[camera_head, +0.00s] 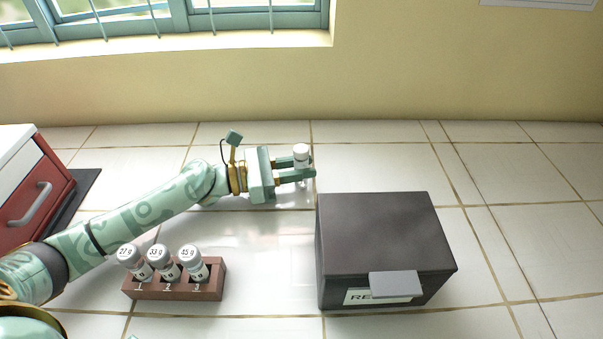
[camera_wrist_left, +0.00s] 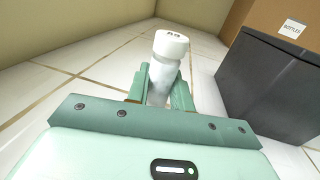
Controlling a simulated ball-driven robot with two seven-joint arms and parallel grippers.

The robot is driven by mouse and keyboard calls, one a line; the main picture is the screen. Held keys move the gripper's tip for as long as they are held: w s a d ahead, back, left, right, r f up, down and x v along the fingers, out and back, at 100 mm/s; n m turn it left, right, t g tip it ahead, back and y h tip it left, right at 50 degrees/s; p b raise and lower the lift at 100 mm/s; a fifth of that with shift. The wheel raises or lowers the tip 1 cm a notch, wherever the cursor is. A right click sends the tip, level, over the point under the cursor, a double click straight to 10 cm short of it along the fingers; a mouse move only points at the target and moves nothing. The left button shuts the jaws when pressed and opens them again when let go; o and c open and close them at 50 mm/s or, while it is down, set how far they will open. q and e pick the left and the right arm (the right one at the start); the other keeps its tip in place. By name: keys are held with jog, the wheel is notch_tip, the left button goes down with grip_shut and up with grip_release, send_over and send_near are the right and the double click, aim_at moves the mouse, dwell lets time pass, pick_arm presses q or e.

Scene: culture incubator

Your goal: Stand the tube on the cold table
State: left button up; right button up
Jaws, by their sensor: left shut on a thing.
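The tube is a small white vial with a white cap (camera_head: 301,150). It stands upright between the fingers of my left gripper (camera_head: 305,170), which is shut on it at the middle of the bench. In the left wrist view the tube (camera_wrist_left: 163,68) rises between the two green fingers, its cap toward the camera with a small dark mark that I cannot read. The fingers hide part of its body, and I cannot tell whether its base touches the tiles. No surface in view is clearly marked as the cold table. My right gripper is not in view.
A dark box (camera_head: 380,235) with a grey handle and a partly hidden label stands right of the gripper. A brown rack (camera_head: 175,292) holds three capped vials in front. A red drawer unit (camera_head: 28,205) is at left. A cardboard box (camera_wrist_left: 275,28) shows behind. The right tiles are clear.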

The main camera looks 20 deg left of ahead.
pick_arm(q)
jog(key=shift+f, duration=0.35)
jog(key=o, duration=0.7)
jog(key=shift+o, duration=1.2)
